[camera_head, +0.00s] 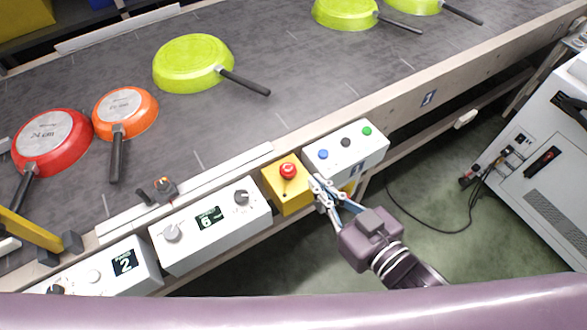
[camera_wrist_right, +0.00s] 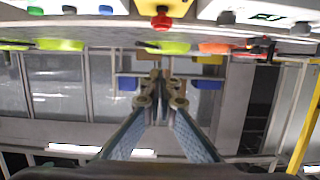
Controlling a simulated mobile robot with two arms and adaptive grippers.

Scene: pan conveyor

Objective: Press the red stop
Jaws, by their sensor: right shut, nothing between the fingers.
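The red stop (camera_head: 288,170) is a round red button on top of a yellow box (camera_head: 290,199) at the front edge of the conveyor. In the right wrist view the button (camera_wrist_right: 161,20) hangs upside down near the top, above the fingertips in the picture. My right gripper (camera_head: 316,184) is shut and empty, just right of the yellow box. Its fingertips are close to the button but appear apart from it. The fingertips (camera_wrist_right: 157,75) meet in the middle of the right wrist view. My left gripper is not in view.
A white panel with blue, black and green buttons (camera_head: 374,150) is right of the yellow box. A white control box with knobs (camera_head: 185,256) is left of it. Red (camera_head: 50,142), orange (camera_head: 125,112) and green (camera_head: 192,62) pans lie upside down on the conveyor (camera_head: 290,95).

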